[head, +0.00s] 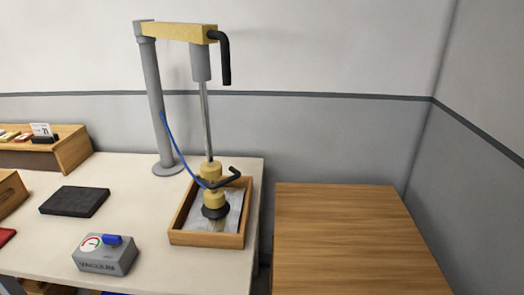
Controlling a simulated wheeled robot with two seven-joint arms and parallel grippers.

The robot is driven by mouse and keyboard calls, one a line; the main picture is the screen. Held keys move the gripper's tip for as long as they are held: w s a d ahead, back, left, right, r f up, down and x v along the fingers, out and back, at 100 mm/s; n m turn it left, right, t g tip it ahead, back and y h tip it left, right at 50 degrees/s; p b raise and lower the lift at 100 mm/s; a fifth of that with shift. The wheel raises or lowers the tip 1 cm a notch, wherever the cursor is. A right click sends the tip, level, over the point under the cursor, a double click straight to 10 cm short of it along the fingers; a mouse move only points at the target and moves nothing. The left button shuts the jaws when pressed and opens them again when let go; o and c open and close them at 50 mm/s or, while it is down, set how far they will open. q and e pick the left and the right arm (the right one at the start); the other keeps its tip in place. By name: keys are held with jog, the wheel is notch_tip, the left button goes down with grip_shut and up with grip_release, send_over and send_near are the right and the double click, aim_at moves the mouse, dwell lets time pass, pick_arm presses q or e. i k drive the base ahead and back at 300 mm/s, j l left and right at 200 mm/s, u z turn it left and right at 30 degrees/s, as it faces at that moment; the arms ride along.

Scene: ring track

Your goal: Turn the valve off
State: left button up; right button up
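A grey box marked VACUUM (104,259) sits near the front of the white table. A blue valve handle (112,239) is on its top, and a round gauge (90,244) is on its left part. The handle lies roughly sideways; I cannot tell from this view whether that is on or off. A suction lifter hangs from a yellow arm (180,31) on a grey post (156,105). Its black cup (215,212) is down inside a wooden tray (207,239), over a pale grey sheet; I cannot tell if they touch. Neither gripper is in view.
A blue hose (178,150) runs from the post to the lifter head. A black pad (74,201) lies behind the grey box. A wooden rack (72,152) stands at the back left. A bare wooden table (345,235) stands to the right, past a gap.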

aim_at(116, 240)
jog(key=u, duration=1.25)
jog(key=i+j+z, duration=0.1)
jog(key=j+z, duration=0.15)
jog(key=j, duration=0.35)
jog(key=i+j+z, duration=0.1)
jog(key=j+z, duration=0.15)
jog(key=j, duration=0.35)
jog(key=k+j+z, duration=0.1)
jog(key=j, duration=0.15)
jog(key=k+j+z, duration=0.1)
jog(key=j, duration=0.1)
